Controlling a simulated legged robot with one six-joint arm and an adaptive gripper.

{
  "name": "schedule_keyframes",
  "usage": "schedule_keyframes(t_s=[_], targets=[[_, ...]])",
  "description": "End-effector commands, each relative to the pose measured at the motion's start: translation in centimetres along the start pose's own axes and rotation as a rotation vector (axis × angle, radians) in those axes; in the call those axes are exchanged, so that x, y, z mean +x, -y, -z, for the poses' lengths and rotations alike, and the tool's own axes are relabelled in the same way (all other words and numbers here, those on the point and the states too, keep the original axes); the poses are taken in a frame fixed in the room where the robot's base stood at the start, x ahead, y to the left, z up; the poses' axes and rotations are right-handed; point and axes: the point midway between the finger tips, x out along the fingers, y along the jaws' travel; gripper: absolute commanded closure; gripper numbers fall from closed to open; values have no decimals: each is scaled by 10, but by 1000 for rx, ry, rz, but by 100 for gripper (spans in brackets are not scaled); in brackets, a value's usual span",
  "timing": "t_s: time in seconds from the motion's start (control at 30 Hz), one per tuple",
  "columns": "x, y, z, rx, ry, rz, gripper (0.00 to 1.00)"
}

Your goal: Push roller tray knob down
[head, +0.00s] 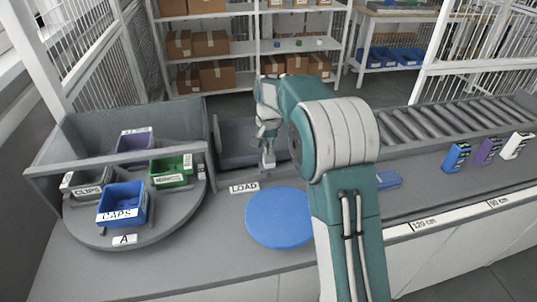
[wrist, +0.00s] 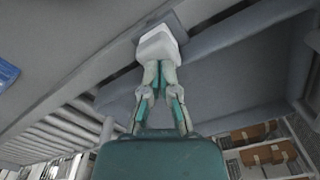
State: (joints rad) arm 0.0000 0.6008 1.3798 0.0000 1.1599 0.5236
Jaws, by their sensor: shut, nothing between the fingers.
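The roller tray (head: 235,140) is a grey tray behind the LOAD label, at the left end of the roller conveyor. A small pale block, which looks like its knob (head: 268,164), is at the tray's front side. In the wrist view the pale knob (wrist: 158,44) sits on a dark grey plate, right at my fingertips. My gripper (head: 267,149) points down over the knob. In the wrist view my gripper (wrist: 158,68) has its fingers closed together against or just short of the knob; I cannot tell if they touch. My arm hides the tray's right part.
A turntable (head: 90,236) with several labelled bins stands left in a grey enclosure. A blue disc (head: 277,220) lies in front of the LOAD label (head: 244,188). The roller conveyor (head: 440,122) runs right. Blue, purple and white boxes (head: 487,151) stand on the right counter.

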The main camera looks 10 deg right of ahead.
Motion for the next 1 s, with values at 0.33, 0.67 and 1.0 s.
schedule_keyframes(t_s=[0.33,0.67,1.0], targets=[[9,0,0,0,1,-1,100],[18,0,0,0,1,-1,100],[20,0,0,0,1,0,100]])
